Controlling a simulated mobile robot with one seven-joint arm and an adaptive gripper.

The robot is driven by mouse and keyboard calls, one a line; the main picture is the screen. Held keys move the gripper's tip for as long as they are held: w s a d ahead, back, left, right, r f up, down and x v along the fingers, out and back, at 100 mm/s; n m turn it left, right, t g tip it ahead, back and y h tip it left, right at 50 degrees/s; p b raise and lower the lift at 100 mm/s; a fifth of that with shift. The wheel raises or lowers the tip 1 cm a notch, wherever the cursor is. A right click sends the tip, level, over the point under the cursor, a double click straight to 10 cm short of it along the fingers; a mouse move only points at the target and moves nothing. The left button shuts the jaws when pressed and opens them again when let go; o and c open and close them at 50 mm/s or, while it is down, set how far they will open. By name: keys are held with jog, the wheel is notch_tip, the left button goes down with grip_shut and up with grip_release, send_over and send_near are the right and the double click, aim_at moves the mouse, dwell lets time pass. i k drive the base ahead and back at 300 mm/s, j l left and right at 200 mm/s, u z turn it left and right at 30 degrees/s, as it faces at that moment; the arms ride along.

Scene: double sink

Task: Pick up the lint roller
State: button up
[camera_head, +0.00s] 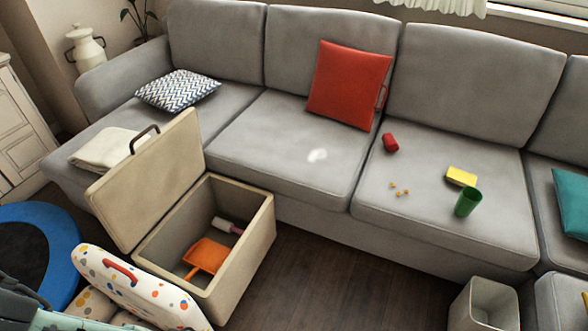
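What looks like the lint roller, a white cylinder (226,225) with a pinkish handle, lies inside an open beige box (243,255) on the floor in front of the grey sofa. It rests against the far right inner side of the box. An orange dustpan-like thing (206,255) lies beside it, nearer the front. The box lid (150,180) stands open, tilted up on the left side. My gripper is not visible in the head view.
A spotted white lid with a red handle (135,285) stands close in front of the box. A grey bin (484,305) stands at the lower right. The wooden floor (330,285) between is clear. The sofa seat (280,140) holds several small things and cushions.

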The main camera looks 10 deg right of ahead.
aim_at(222, 223)
jog(key=i+l+u, duration=0.2)
jog(key=i+l, duration=0.2)
jog(key=i, duration=0.25)
jog(key=i+l+u, duration=0.25)
jog(key=i+l, duration=0.25)
jog(key=i+l+z, duration=0.15)
jog(key=l, duration=0.15)
jog(key=i+u, duration=0.25)
jog(key=i+l+u, duration=0.1)
jog(key=u, duration=0.2)
jog(key=i+l+z, duration=0.2)
